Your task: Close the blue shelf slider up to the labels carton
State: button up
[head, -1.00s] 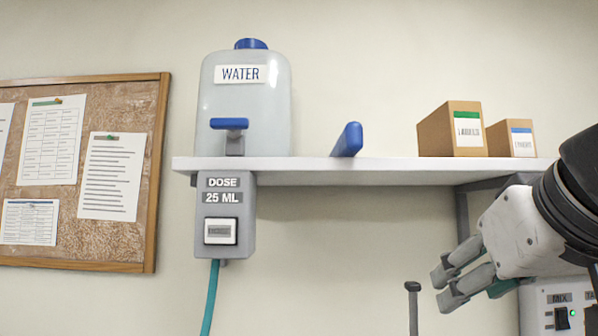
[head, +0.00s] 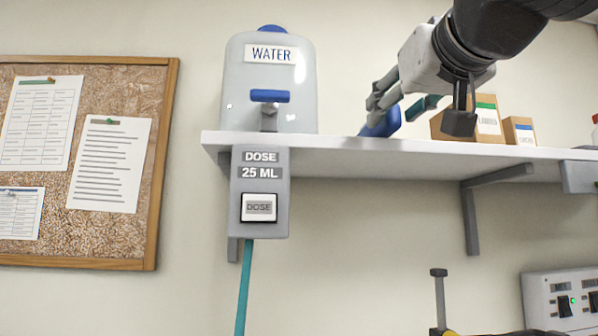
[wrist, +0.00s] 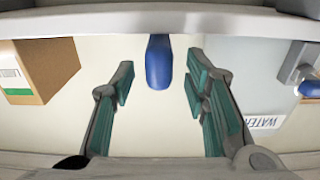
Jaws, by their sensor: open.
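The blue shelf slider (head: 385,124) stands upright on the white shelf (head: 340,143), between the water tank and the labels carton (head: 487,116). A clear gap lies between slider and carton. My gripper (head: 392,110) is at the slider, above the shelf, and partly hides it and the carton. In the wrist view, the gripper (wrist: 158,82) is open, with the slider (wrist: 158,62) between its teal-padded fingertips and space on both sides. The brown labels carton (wrist: 45,70) is at the left there.
The water tank (head: 268,85) with a blue tap stands at the shelf's left end, above the dose unit (head: 260,190). A smaller carton (head: 519,131) stands right of the labels carton. A switch panel (head: 562,300) is at lower right. A corkboard (head: 165,160) hangs at left.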

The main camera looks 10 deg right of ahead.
aim_at(381, 124)
jog(key=w, duration=0.6)
jog(key=shift+p, duration=0.3)
grip_shut()
